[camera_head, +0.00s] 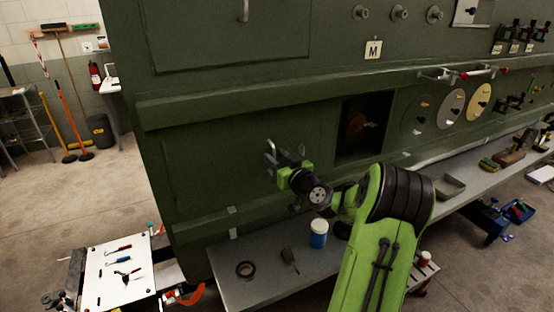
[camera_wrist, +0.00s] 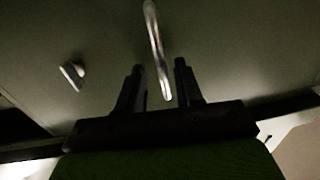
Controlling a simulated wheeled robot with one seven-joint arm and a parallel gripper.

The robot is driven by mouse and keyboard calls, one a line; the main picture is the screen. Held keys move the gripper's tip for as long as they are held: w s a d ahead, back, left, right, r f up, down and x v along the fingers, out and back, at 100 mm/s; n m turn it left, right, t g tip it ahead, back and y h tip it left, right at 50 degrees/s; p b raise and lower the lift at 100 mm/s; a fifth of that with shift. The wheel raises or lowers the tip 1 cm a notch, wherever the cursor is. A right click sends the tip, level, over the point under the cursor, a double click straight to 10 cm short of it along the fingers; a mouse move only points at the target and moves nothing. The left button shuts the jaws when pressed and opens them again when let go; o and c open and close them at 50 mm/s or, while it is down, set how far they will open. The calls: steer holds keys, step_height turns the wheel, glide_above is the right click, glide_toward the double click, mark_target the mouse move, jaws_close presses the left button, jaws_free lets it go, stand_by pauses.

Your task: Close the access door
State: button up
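A wide green door panel (camera_head: 215,165) is set in the lower left of the green fuselage wall. Right of it is a dark rectangular opening (camera_head: 348,140) with a reddish round part inside. My gripper (camera_head: 284,152) is close to the panel's right part. In the wrist view a slim silver handle bar (camera_wrist: 155,40) stands on a green surface. My gripper (camera_wrist: 160,75) also shows there, its two dark fingers apart with the bar's lower end between them in the picture. I cannot tell whether they touch it. A small silver latch (camera_wrist: 72,74) sits left of the bar.
A grey bench (camera_head: 255,290) runs below the wall, with a blue-and-white jar (camera_head: 318,233), a tape roll (camera_head: 245,270) and a dark tool (camera_head: 289,258). A white tool board (camera_head: 112,272) stands at lower left. Open floor lies left.

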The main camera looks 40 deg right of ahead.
steer(key=s+a+b, duration=0.3)
steer(key=s+b, duration=0.3)
steer(key=s, duration=0.9)
steer(key=shift+s, duration=0.25)
